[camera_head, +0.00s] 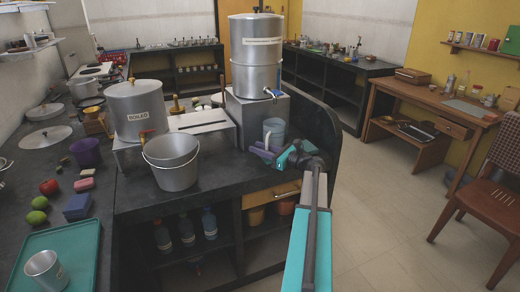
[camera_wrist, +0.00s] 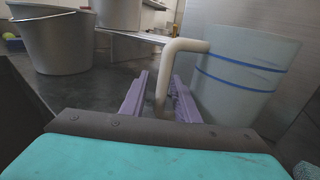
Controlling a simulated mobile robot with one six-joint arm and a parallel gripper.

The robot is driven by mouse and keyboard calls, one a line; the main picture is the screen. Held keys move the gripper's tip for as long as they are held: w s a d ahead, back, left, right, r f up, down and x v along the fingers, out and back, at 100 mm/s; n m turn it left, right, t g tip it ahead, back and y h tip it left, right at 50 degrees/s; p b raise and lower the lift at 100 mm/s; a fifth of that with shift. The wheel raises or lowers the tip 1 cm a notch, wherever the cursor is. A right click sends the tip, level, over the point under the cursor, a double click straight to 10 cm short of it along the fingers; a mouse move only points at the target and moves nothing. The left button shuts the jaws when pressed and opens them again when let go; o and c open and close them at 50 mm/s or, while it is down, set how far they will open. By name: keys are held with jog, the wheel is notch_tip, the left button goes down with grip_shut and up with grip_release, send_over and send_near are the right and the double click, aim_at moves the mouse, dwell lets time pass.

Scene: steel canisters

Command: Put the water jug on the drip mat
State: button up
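The water jug (camera_wrist: 245,85) is pale blue-grey with blue bands and a white handle on its left in the wrist view. In the head view the jug (camera_head: 274,130) stands on the dark counter, in front of a metal block. My gripper (camera_head: 262,150) is low beside it, near the counter top. In the wrist view the purple fingers (camera_wrist: 160,95) are apart, with the lower part of the handle between them. I cannot tell whether either finger touches the handle. I cannot make out a drip mat for certain.
A large steel canister (camera_head: 256,55) stands on the metal block (camera_head: 238,108) behind the jug. A steel bucket (camera_head: 173,162) and a labelled boiler (camera_head: 136,108) are to the left. A teal tray (camera_head: 85,240) with a metal cup lies at lower left. Bare counter lies right of the bucket.

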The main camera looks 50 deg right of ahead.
jog(key=shift+r, duration=0.15)
jog(key=v, duration=1.2)
dwell(0.7)
